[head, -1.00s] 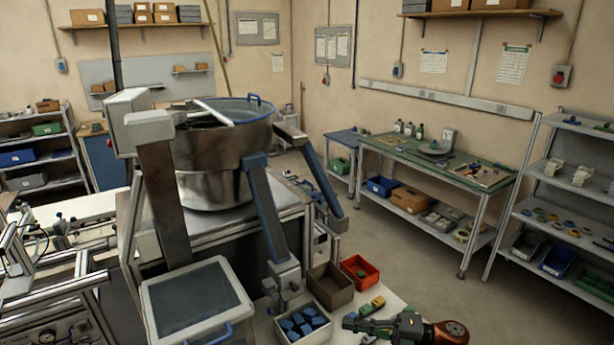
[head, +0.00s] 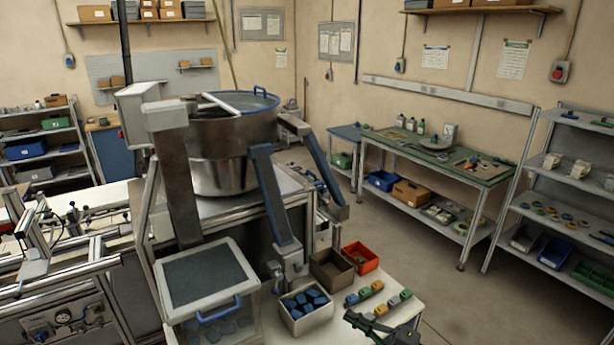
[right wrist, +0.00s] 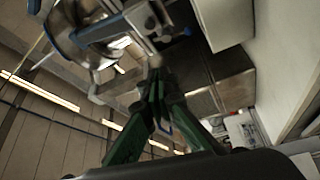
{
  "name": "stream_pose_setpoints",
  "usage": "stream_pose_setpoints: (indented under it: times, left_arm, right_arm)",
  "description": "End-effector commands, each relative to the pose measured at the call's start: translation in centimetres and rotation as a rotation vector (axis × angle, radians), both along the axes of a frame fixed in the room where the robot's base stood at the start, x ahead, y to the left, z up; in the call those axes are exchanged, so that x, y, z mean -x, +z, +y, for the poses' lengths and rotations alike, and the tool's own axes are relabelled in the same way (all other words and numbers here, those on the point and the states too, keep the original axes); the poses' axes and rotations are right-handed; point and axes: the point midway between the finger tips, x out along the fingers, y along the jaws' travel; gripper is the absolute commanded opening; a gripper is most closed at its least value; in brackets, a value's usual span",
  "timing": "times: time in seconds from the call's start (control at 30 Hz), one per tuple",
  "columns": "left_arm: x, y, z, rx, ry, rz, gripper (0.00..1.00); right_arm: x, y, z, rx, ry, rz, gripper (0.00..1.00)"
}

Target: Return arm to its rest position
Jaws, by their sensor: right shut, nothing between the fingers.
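My right gripper (head: 350,317) is at the bottom of the head view, over the front part of the white table (head: 412,282). It is shut and empty. In the right wrist view its green fingers (right wrist: 157,78) meet at the tips with nothing between them. Several small yellow, green, blue and orange pieces (head: 377,286) lie on the table just beyond it, apart from the fingers as far as I can tell. My left gripper is not in view.
A white bin of blue pieces (head: 325,315), a brown bin (head: 325,263) and a red bin (head: 368,255) stand left of and beyond the gripper. A metal bowl machine (head: 222,160) with a clear-lidded box (head: 200,275) fills the left. Floor (head: 400,245) is open behind the table.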

Motion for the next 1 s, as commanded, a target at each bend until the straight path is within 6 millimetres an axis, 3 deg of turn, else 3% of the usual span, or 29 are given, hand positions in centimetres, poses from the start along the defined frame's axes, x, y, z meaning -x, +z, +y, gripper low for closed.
stream_pose_setpoints:
  times: [0.17, 0.33, 0.43, 0.57, 0.7, 0.8, 1.0]
  left_arm:
    - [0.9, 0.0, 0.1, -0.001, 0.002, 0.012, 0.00]
    - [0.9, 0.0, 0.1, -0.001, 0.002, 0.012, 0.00]
    - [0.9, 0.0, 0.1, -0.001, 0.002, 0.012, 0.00]
    - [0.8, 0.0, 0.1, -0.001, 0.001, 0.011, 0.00]
    - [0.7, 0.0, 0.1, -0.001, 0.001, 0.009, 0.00]
    - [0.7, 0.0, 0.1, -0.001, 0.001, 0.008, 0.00]
    - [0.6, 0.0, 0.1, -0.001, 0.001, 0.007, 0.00]
  right_arm:
    - [-0.6, -2.7, -2.1, -0.129, -0.212, 0.165, 0.00]
    - [0.6, -8.2, -7.3, -0.278, -0.518, 0.439, 0.00]
    - [3.0, -12.5, -11.2, -0.350, -0.702, 0.623, 0.00]
    - [8.5, -18.4, -15.8, -0.427, -0.931, 0.879, 0.00]
    - [16.2, -23.7, -19.4, -0.478, -1.141, 1.137, 0.00]
    - [21.3, -26.1, -20.9, -0.496, -1.252, 1.284, 0.00]
    - [28.6, -28.5, -22.1, -0.508, -1.389, 1.477, 0.00]
